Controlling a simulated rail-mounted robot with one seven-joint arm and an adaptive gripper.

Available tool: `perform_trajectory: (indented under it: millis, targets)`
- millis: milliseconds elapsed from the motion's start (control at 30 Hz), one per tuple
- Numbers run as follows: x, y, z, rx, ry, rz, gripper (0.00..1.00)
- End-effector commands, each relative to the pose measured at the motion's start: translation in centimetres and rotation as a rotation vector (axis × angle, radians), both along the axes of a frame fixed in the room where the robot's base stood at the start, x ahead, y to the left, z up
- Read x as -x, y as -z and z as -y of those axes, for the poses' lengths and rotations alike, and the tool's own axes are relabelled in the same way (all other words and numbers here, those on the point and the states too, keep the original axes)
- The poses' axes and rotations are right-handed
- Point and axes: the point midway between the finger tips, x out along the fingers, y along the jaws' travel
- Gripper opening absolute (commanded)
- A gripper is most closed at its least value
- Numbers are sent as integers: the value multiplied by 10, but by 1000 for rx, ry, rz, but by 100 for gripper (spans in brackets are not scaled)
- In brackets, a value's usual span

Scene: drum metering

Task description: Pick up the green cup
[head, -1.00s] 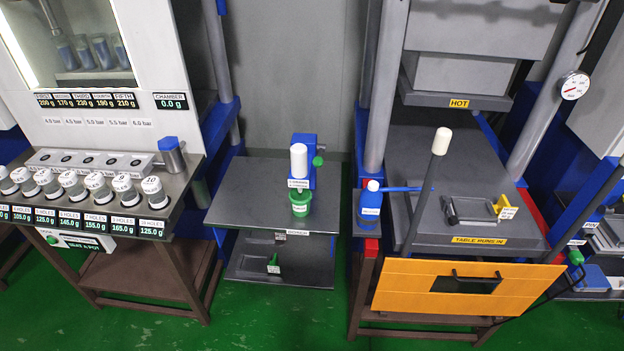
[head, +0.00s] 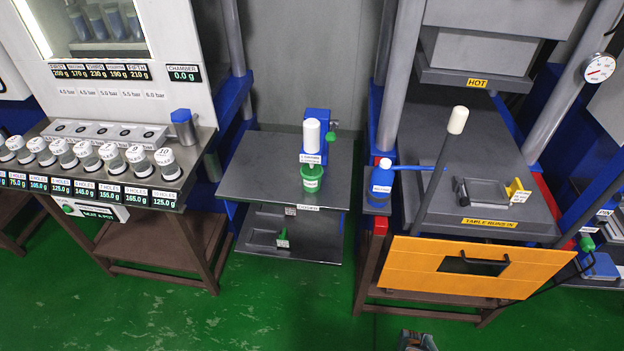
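The green cup (head: 312,184) stands upright on the dark grey top of the middle table (head: 250,180), below the white cylinder (head: 311,134) of a blue dispenser stand (head: 325,152). It has a white label on its front. The cup's upper rim is partly hidden by the dispenser and its label. A small grey, blurred part (head: 416,341) shows at the bottom edge of the head view, well in front of and to the right of the cup. It looks like the tip of my gripper, but its fingers cannot be made out. Nothing touches the cup from the front.
A blue bottle (head: 380,185) stands right of the cup, its spout pointing right. Further right are a press with an orange front panel (head: 430,265) and a long lever (head: 440,170). Left is a bench with several white-lidded jars (head: 137,158). The green floor in front is open.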

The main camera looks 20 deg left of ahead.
Motion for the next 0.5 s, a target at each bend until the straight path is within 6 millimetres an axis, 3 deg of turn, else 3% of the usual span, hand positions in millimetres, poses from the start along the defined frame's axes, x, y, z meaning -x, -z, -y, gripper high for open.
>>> perform_trajectory:
  millis: [233,500]
  targets:
    - [0,0,0,0,0,0,2]
    - [0,0,0,0,0,0,47]
